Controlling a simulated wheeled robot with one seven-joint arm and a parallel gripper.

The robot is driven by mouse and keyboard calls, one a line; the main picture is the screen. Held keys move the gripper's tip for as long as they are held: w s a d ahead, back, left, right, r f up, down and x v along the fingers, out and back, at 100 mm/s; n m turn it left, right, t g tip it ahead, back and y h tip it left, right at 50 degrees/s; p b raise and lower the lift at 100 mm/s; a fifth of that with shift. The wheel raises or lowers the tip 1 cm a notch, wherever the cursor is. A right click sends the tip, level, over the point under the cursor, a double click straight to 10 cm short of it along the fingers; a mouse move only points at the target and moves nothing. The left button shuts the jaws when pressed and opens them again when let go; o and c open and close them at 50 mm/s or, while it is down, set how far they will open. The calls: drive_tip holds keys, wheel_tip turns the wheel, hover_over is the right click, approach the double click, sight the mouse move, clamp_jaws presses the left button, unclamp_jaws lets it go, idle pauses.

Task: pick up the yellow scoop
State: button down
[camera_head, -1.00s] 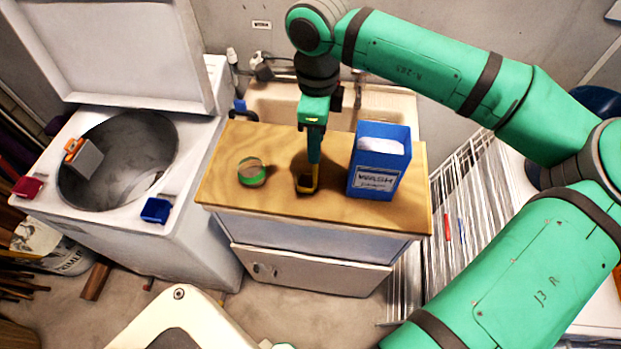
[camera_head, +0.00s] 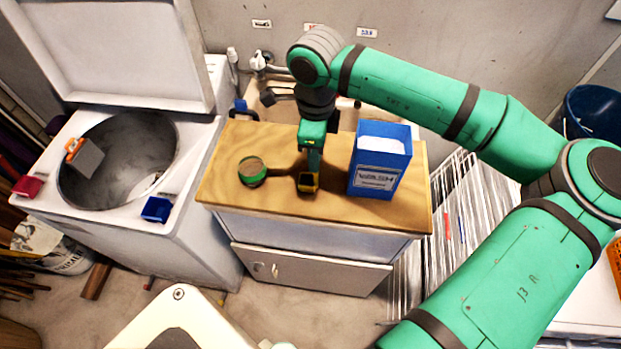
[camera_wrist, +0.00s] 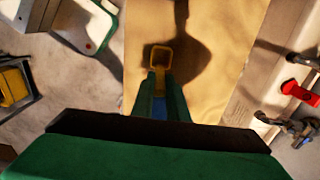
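The yellow scoop (camera_head: 308,183) is on the wooden worktop (camera_head: 230,195), left of the blue box. In the wrist view its open yellow rim (camera_wrist: 161,55) lies right at my fingertips. My gripper (camera_head: 311,172) points down over the worktop with its fingers reaching the scoop. In the wrist view a narrow gap shows between the two green fingers (camera_wrist: 160,80), with something blue seen through it. The fingers look open. The fingers hide the near part of the scoop, and I cannot tell whether they touch it.
The blue box (camera_head: 379,160) stands close to the right of my gripper. A round green-sided container (camera_head: 252,171) stands to the left. A sink with taps (camera_head: 262,66) lies behind. An open top-loading washer (camera_head: 190,150) is at the left. The worktop's front is clear.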

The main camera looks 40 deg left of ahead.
drive_tip(key=shift+w+r, duration=0.1)
drive_tip(key=shift+r, duration=0.5)
wheel_tip(320, 180, up, 2)
drive_tip(key=shift+r, duration=0.15)
drive_tip(key=s+d+r, duration=0.5)
drive_tip(key=s+r, duration=0.4)
drive_tip(key=s, duration=0.4)
drive_tip(key=shift+s+r, duration=0.15)
drive_tip(key=shift+r, duration=0.1)
